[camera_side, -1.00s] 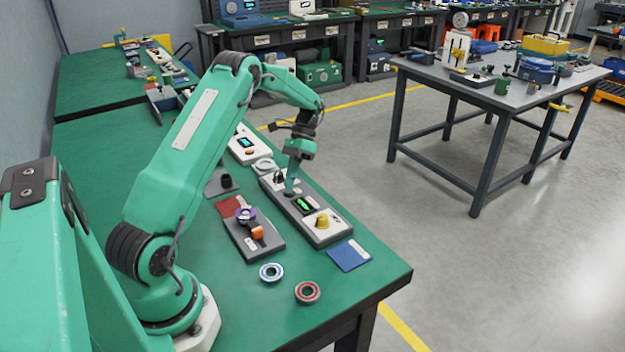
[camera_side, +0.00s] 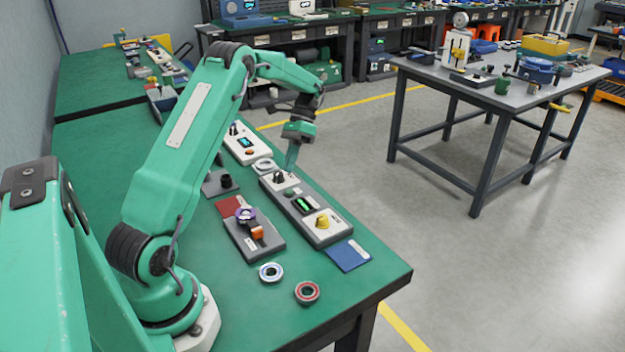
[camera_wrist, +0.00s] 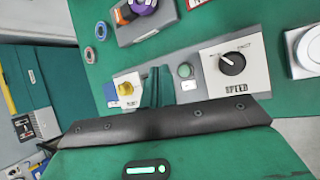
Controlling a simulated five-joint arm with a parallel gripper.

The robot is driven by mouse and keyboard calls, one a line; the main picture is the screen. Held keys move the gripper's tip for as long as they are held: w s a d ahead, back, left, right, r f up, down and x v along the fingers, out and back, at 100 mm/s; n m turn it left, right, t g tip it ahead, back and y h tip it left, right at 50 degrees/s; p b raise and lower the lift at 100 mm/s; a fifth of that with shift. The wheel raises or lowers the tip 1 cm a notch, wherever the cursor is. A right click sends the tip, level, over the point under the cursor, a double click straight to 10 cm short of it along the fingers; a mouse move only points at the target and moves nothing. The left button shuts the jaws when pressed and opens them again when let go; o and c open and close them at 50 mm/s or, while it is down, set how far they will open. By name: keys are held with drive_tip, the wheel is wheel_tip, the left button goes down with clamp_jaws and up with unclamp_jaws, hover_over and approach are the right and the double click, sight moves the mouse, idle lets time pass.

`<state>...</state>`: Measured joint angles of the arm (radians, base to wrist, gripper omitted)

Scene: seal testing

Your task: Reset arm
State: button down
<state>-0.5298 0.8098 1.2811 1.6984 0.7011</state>
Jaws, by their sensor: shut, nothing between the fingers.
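My green arm reaches over the bench. My gripper (camera_side: 291,158) points down above the long grey tester panel (camera_side: 318,240), near its far end, shut and empty. The panel carries a black knob (camera_side: 279,177), a green button (camera_side: 289,192), a lit green display (camera_side: 304,205) and a yellow knob (camera_side: 323,221). In the wrist view my gripper's fingers (camera_wrist: 157,86) are together in front of the panel, between the yellow knob (camera_wrist: 125,89) and the green button (camera_wrist: 185,70). The black speed knob (camera_wrist: 232,63) is to their right. I cannot tell whether the fingertips touch the panel.
A grey fixture (camera_side: 254,240) with a purple ring and an orange part stands left of the panel. A blue ring (camera_side: 271,272), a red ring (camera_side: 307,292) and a blue card (camera_side: 348,255) lie nearer the front. The bench's front right corner is clear.

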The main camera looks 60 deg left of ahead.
drive_tip(key=shift+d+r, duration=0.1)
drive_tip(key=shift+r, duration=0.05)
idle(0.4)
drive_tip(key=s+d+r+t+y, duration=0.2)
drive_tip(key=d+r, duration=0.4)
drive_tip(key=s+d+r+t+y, duration=0.1)
drive_tip(key=s+d+r+t, duration=0.15)
drive_tip(key=d+r, duration=0.4)
drive_tip(key=s+d+r+n+t, duration=0.2)
drive_tip(key=s+d+t, duration=0.5)
drive_tip(key=s+d, duration=0.3)
drive_tip(key=shift+s+d+y, duration=0.15)
drive_tip(key=shift+s+y, duration=0.15)
drive_tip(key=shift+s, duration=0.85)
